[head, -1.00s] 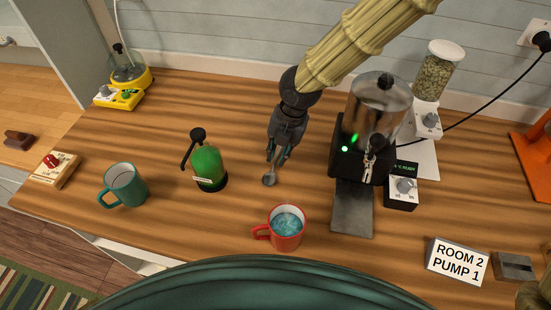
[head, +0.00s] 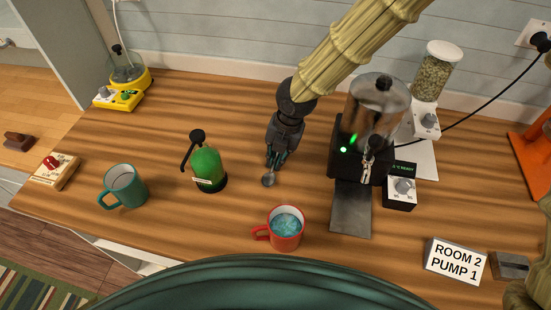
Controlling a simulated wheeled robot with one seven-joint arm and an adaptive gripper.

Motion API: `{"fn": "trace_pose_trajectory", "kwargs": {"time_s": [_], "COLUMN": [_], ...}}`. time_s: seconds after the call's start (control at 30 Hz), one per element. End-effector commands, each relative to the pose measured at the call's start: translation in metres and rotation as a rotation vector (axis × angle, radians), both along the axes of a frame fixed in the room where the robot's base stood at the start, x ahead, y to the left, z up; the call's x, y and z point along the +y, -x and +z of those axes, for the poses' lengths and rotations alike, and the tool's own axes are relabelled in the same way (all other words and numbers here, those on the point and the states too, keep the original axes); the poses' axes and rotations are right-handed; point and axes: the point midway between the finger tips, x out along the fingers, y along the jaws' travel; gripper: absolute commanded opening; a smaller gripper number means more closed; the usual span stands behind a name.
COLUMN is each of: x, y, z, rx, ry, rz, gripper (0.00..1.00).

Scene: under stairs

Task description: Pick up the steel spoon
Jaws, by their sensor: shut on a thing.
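The steel spoon (head: 268,181) is at the middle of the wooden counter, with its round bowl toward the front. My gripper (head: 276,160) comes down from the back and is shut on the spoon's handle. The fingers hide most of the handle. I cannot tell whether the bowl still touches the counter.
A red mug (head: 285,230) with blue-green contents stands in front of my gripper. A green pump bottle (head: 207,167) and a teal mug (head: 124,187) stand to the left. A dispenser (head: 366,130) with a metal plate (head: 351,208) stands close on the right.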

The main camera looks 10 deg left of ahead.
Motion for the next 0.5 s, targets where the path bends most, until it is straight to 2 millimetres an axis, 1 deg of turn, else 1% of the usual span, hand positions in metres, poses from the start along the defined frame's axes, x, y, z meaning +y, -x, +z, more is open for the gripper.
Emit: {"fn": "trace_pose_trajectory", "kwargs": {"time_s": [0.17,0.27,0.5], "x": [0.000,0.000,0.000], "y": [-0.001,-0.001,-0.001], "z": [0.014,0.028,0.070], "rx": [-0.002,-0.002,-0.001], "ry": [-0.003,-0.004,-0.003], "rz": [-0.002,-0.002,-0.002], "gripper": [0.00,0.00,0.00]}}
